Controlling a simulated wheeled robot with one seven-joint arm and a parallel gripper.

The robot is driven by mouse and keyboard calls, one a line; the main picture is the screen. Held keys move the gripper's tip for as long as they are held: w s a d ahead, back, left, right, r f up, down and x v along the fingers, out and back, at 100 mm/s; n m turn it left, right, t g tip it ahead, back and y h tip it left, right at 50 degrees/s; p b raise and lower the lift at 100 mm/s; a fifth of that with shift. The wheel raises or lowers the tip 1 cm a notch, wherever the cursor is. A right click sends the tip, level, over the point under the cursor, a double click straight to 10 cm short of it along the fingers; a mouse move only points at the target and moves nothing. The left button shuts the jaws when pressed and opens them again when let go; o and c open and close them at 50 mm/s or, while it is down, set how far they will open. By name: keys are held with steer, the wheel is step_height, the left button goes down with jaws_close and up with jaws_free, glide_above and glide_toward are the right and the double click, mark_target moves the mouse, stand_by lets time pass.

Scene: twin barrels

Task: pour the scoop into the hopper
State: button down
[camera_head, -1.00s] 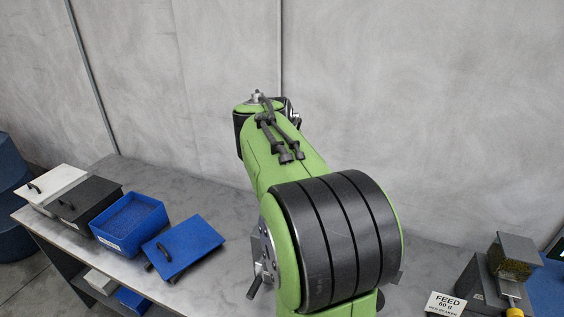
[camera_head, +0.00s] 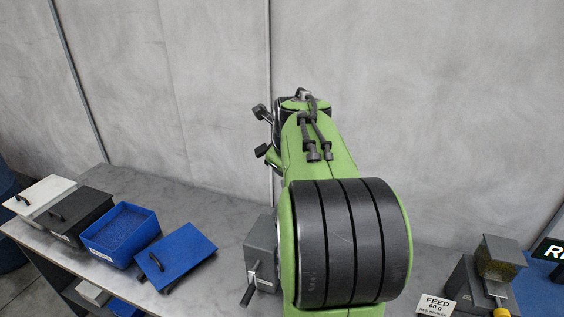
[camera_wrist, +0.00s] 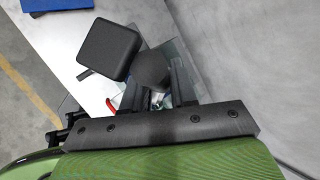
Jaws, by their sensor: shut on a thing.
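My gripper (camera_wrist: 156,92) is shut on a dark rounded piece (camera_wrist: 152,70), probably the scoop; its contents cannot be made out. In the head view my own arm hides the gripper and what it holds. A grey unit with a grain-filled section (camera_head: 500,262), which may be the hopper, stands at the far right behind the FEED 60 g sign (camera_head: 436,304). It is well to the right of my arm.
A grey box (camera_head: 260,246) with a black handle stands left of my arm; a dark box (camera_wrist: 108,48) shows beside the gripper. An open blue bin (camera_head: 122,232) of granules, a blue lid (camera_head: 176,256), a black box (camera_head: 72,217) and a white box (camera_head: 40,198) stand left.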

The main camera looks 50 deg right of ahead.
steer(key=shift+s+d+r+m+t+y+p, duration=0.25)
steer(key=shift+s+d+y+p, duration=0.15)
steer(key=shift+p, duration=0.4)
steer(key=shift+s+d+r+m+t+y+p, duration=0.15)
steer(key=shift+s+d+r+t+y+p, duration=0.25)
steer(key=shift+p, duration=0.45)
steer(key=shift+s+d+r+m+t+y+p, duration=0.1)
steer(key=shift+s+d+m+t+y+p, duration=0.1)
steer(key=shift+d+p, duration=0.45)
steer(key=s+d+m+t+y, duration=0.2)
steer(key=s+d+t+y, duration=0.2)
steer(key=d, duration=0.1)
steer(key=shift+s+d+f, duration=0.2)
steer(key=shift+d+f, duration=0.05)
steer(key=shift+d, duration=0.1)
stand_by(1.1)
stand_by(1.2)
